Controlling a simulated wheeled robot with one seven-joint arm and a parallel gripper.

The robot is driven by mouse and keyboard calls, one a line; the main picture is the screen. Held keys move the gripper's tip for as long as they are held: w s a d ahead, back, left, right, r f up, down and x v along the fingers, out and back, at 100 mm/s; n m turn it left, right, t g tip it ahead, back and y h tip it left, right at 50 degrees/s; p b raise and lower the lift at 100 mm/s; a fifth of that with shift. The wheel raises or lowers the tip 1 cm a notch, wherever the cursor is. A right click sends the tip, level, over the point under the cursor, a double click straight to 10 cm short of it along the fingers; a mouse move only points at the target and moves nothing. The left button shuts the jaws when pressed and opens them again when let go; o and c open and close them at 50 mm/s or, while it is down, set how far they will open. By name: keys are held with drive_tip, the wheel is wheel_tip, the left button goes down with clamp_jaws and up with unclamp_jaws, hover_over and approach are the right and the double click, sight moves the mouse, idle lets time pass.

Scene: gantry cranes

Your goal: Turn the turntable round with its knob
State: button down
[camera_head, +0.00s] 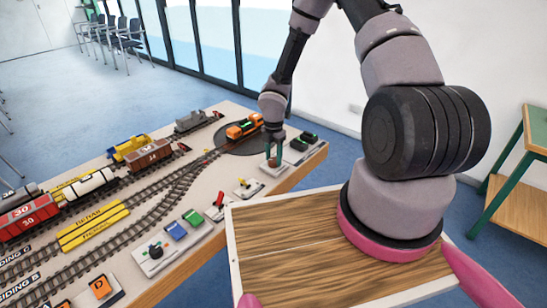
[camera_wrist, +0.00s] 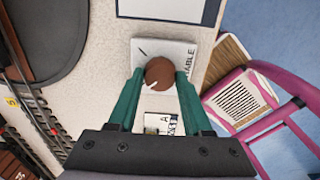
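The turntable (camera_head: 240,148) is a dark round disc at the far end of the layout, with an orange locomotive (camera_head: 243,127) on it. Part of the disc shows at upper left in the wrist view (camera_wrist: 60,50). The turntable's knob (camera_wrist: 159,73) is round and brown, on a white plate (camera_wrist: 185,50) lettered "TABLE". A pale line on the knob points to the lower left. My gripper (camera_wrist: 160,75) has its two green fingers against opposite sides of the knob and looks shut on it. In the head view my gripper (camera_head: 275,157) hides part of the knob.
Tracks with several wagons (camera_head: 145,155) run along the board's left. Blue and green buttons (camera_head: 185,225) and a red lever (camera_head: 218,201) sit along the near edge. Dark-green items (camera_head: 303,140) lie right of my gripper. A green-framed table (camera_head: 520,160) stands at right.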

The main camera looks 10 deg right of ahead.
drive_tip(key=shift+m, duration=0.4)
drive_tip(key=m, duration=1.3)
drive_tip(key=shift+m, duration=2.2)
drive_tip(key=shift+c, duration=1.6)
unclamp_jaws()
